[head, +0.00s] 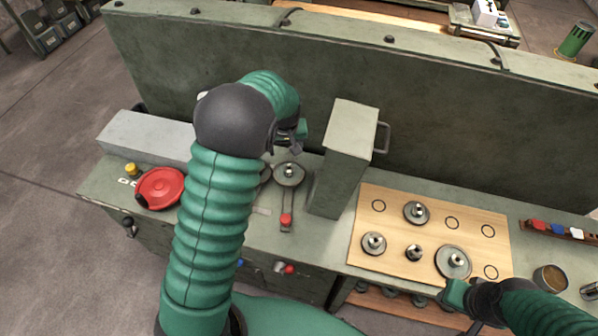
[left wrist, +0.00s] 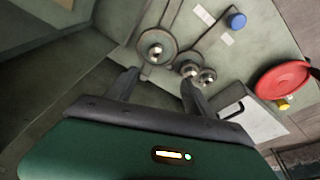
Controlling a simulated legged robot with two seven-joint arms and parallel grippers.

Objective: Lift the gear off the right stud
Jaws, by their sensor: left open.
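A round grey gear (head: 289,175) sits on a stud on the bench, left of the upright green-grey block. It also shows in the left wrist view (left wrist: 154,53), with the bright stud tip at its middle. Smaller round parts (left wrist: 190,69) sit beside it; in the head view my left arm mostly hides them. My left gripper (head: 297,138) is above and behind the gear in the head view. In the left wrist view its fingers (left wrist: 158,80) are spread and empty, short of the gear. My right gripper (head: 462,297) is low at right, near the wooden board; its jaws are unclear.
The upright block (head: 343,160) stands close right of the gear. A red-knobbed lever (head: 286,220) lies in front. The wooden board (head: 390,204) at right holds several gears and marked circles. A tall panel (head: 330,55) closes the back.

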